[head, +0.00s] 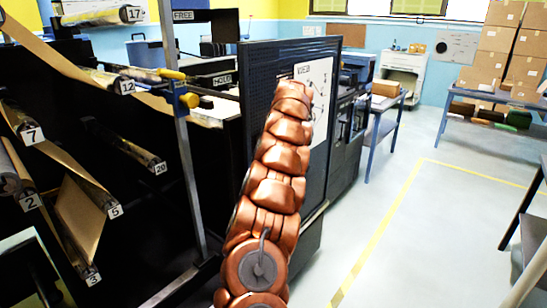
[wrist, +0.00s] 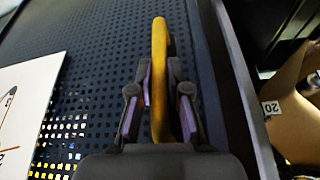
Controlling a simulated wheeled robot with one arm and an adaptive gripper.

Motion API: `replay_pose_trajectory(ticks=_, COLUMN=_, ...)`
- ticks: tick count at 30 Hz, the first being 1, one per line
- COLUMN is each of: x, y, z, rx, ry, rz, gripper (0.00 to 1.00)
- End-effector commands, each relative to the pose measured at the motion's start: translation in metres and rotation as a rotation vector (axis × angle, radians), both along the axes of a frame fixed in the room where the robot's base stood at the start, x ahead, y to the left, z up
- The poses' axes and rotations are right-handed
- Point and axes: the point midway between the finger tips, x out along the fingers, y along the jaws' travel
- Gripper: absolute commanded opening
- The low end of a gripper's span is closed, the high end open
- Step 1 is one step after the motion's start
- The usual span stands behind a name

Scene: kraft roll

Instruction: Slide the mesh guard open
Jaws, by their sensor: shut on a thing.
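The mesh guard (head: 262,82) is a dark perforated panel in a blue-grey frame, in the middle of the head view. Its mesh (wrist: 100,75) fills the left half of the wrist view. A yellow handle (wrist: 159,60) runs upright on the guard's frame in the wrist view. My gripper (wrist: 160,105) is shut on the yellow handle, with a purple-padded finger on each side of it. In the head view my copper-coloured arm reaches up in front of the guard and hides the gripper and the handle.
A rack of numbered kraft rolls (head: 100,205) stands at the left. A white sign (head: 318,90) is on the guard. A blue-legged table (head: 385,115) stands beyond the machine. The floor (head: 400,225) at the right is open, with a yellow line.

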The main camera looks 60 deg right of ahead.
Motion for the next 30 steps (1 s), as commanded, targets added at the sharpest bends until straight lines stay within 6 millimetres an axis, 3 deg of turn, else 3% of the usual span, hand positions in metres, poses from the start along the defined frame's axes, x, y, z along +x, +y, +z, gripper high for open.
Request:
replay_pose_trajectory(ticks=18, x=0.0083, y=-0.0016, z=0.0006, rx=-0.001, ry=-0.003, rz=0.014, gripper=0.00)
replay_pose_trajectory(ticks=19, x=0.0083, y=-0.0015, z=0.0006, rx=-0.002, ry=-0.002, rz=0.014, gripper=0.17)
replay_pose_trajectory(ticks=24, x=0.0079, y=-0.0015, z=0.0005, rx=-0.001, ry=-0.002, rz=0.014, gripper=0.35)
replay_pose_trajectory(ticks=26, x=0.0078, y=-0.0015, z=0.0005, rx=-0.001, ry=-0.002, rz=0.014, gripper=0.41)
replay_pose_trajectory(ticks=30, x=0.0076, y=-0.0015, z=0.0002, rx=-0.001, ry=-0.001, rz=0.014, gripper=0.41)
